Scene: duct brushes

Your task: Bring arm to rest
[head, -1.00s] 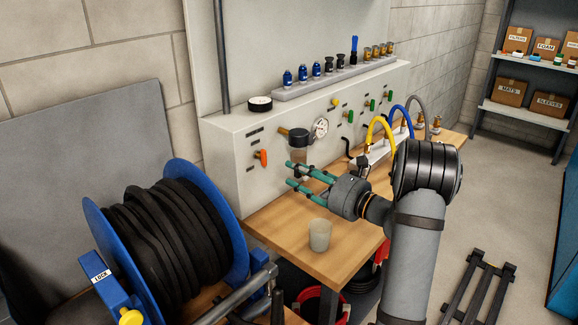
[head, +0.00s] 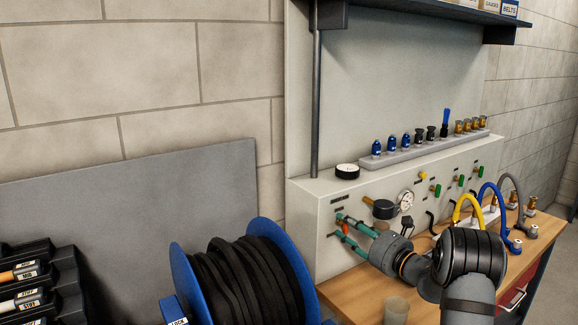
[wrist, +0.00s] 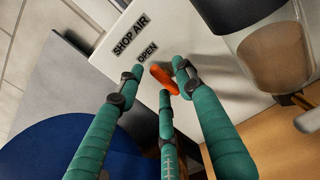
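My gripper (head: 345,228) has teal wrapped fingers with dark joints and reaches the front left of the pale panel (head: 312,225). In the wrist view, the orange lever (wrist: 165,78) shows between the spread fingertips of my gripper (wrist: 155,78), below the labels SHOP AIR (wrist: 130,35) and OPEN (wrist: 147,53). The fingers are apart, with a gap visible around the lever. Whether any finger touches it I cannot tell. My arm is stretched out over the wooden bench (head: 350,292).
A blue hose reel (head: 185,270) stands left of the bench. A translucent cup (head: 397,310) is on the bench near my forearm. A clear-bowled filter (wrist: 270,50) is close right of my fingers. Yellow (head: 462,205) and blue (head: 510,205) hoses arch at right.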

